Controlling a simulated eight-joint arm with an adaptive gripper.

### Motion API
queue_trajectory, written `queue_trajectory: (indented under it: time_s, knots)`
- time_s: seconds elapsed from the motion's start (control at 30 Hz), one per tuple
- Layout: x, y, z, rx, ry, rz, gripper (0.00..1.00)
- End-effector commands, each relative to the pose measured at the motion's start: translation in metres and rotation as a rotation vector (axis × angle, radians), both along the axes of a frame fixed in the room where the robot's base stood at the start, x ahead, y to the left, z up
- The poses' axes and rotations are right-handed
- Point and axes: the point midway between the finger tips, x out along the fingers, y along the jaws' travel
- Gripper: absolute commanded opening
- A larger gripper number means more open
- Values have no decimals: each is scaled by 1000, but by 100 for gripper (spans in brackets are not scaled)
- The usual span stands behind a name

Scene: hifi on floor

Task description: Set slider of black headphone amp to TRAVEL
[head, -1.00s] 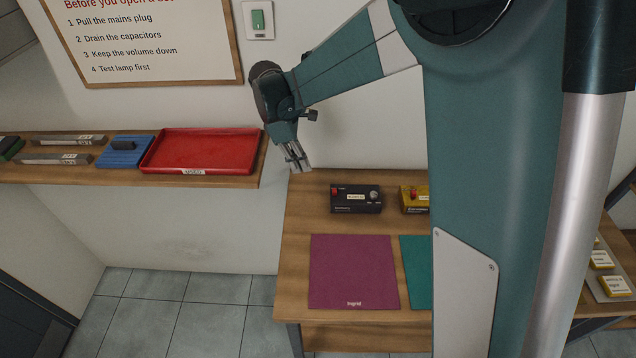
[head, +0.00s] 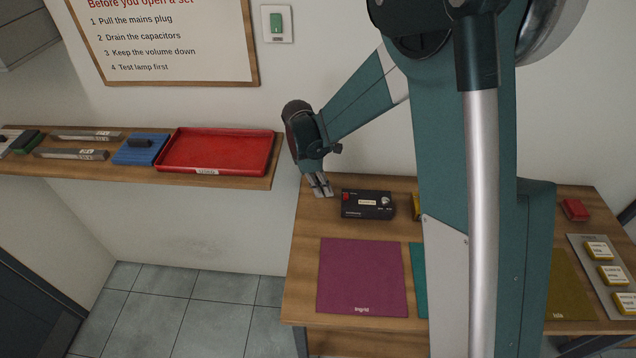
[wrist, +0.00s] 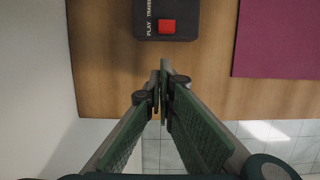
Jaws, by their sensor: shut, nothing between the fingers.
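The black headphone amp (head: 368,211) sits on the wooden table behind the purple mat. It has a red slider (head: 346,197) at its left end, a pale label in the middle and a knob at the right. In the wrist view the amp's end (wrist: 180,8) shows at the top, with the red slider (wrist: 168,26) beside the words PLAY and TRAVEL; the slider appears nearer PLAY. My gripper (head: 324,194) is shut and empty, just left of the amp and apart from it. In the wrist view its fingertips (wrist: 160,70) are below the amp, over the table.
A purple mat (head: 362,278) lies in front of the amp. A yellow box (head: 417,206) stands to its right, partly hidden by my arm. A shelf with a red tray (head: 218,152) and a blue block (head: 140,150) is at left. Bare table surrounds the amp's left end.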

Motion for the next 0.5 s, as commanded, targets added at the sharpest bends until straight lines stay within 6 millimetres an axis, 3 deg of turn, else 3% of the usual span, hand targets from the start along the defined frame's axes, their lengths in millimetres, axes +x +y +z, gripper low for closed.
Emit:
queue_trajectory:
  time_s: [0.2,0.5]
  knots:
    - [0,-23,2,0,0,-2,0]
    - [0,-31,1,0,0,-1,0]
